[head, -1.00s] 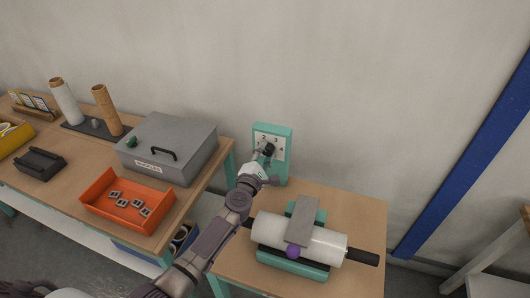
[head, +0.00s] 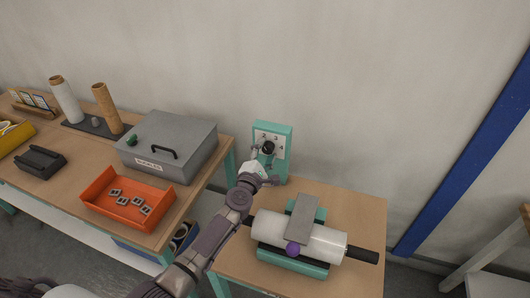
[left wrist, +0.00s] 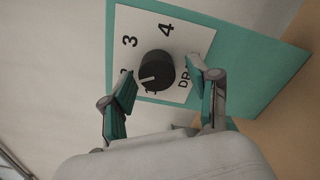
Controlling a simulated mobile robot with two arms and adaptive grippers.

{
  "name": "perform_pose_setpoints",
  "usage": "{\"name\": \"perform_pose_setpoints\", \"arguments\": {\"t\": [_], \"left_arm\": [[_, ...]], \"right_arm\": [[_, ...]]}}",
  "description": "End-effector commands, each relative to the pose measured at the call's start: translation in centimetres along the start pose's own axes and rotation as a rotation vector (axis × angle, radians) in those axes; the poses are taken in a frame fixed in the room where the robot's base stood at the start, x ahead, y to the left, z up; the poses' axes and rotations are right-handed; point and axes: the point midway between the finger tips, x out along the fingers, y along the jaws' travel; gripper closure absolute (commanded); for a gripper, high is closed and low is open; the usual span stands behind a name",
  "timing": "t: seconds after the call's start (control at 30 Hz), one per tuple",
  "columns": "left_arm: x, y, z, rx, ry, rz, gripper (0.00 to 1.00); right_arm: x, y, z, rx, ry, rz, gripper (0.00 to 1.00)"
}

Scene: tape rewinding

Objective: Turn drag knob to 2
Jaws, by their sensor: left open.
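The drag knob (left wrist: 157,70) is black and round with a white pointer line. It sits on a white dial plate with digits, on a teal box (head: 286,133) against the wall. In the left wrist view the pointer line points to the picture's left, near a partly hidden digit; 3 and 4 show clearly. The knob also shows in the head view (head: 268,147). My left gripper (left wrist: 163,78) is open and empty, its fingers on either side of the knob in the picture. It also shows in the head view (head: 265,165). My right gripper is not in view.
Below the box, a small table holds a white roll (head: 325,243) on a teal stand with a grey plate and purple ball. On the left table are a grey case (head: 185,133), an orange tray (head: 98,187) with several small parts, and tubes.

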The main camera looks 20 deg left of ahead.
Motion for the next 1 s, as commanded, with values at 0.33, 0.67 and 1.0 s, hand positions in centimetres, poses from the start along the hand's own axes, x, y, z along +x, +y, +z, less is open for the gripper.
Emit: {"name": "perform_pose_setpoints", "arguments": {"t": [0.33, 0.67, 1.0], "left_arm": [[-2.4, -0.1, 0.0, -0.006, 0.002, 0.001, 0.39], [-9.1, -0.1, -0.1, 0.002, 0.0, -0.002, 0.39], [-12.0, 0.0, 0.0, 0.0, 0.0, 0.0, 0.39]], "right_arm": [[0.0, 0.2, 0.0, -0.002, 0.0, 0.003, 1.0], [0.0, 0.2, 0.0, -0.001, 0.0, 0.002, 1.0], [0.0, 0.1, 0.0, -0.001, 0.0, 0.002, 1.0]]}}
